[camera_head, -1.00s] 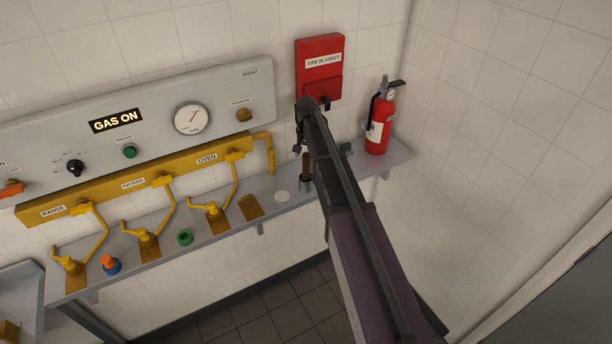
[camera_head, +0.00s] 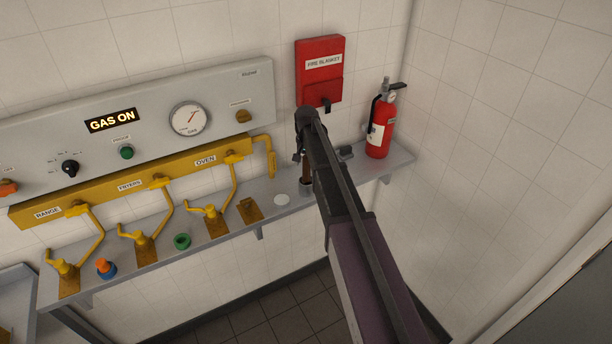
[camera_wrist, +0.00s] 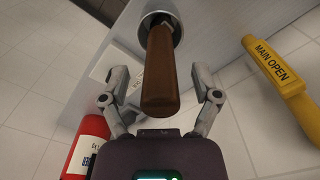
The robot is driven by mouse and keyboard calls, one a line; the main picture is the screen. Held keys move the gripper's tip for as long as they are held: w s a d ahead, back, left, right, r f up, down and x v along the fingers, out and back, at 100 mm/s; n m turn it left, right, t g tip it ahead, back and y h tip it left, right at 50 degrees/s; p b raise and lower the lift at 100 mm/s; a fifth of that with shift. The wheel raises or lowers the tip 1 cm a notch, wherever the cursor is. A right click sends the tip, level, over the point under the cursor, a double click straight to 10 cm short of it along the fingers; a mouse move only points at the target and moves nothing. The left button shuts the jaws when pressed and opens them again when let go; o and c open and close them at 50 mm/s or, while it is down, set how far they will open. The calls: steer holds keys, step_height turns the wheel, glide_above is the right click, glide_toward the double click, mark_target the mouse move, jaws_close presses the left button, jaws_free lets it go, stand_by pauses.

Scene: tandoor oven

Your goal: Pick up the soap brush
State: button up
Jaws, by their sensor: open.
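The soap brush, seen as a brown handle (camera_wrist: 160,70), stands in a round grey metal cup (camera_wrist: 177,30) in the wrist view; its lower end is hidden inside the cup. In the head view the brown handle (camera_head: 306,168) and the cup (camera_head: 305,189) show on the wall shelf, partly covered by my arm. My gripper (camera_wrist: 160,97) is open, with one finger on each side of the handle and a visible gap on both sides. In the head view my gripper (camera_head: 300,153) is mostly hidden by my own arm.
A red fire extinguisher (camera_head: 380,125) stands on the shelf (camera_head: 228,222) to the right. A red fire blanket box (camera_head: 320,70) hangs on the wall behind. Yellow gas pipes and valves (camera_head: 213,210) are to the left. A yellow "MAIN OPEN" handle (camera_wrist: 270,65) shows in the wrist view.

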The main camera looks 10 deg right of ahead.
steer(key=shift+c, duration=0.2)
jaws_close()
steer(key=shift+r, duration=0.15)
step_height(320, 180, up, 10)
steer(key=p, duration=1)
stand_by(0.6)
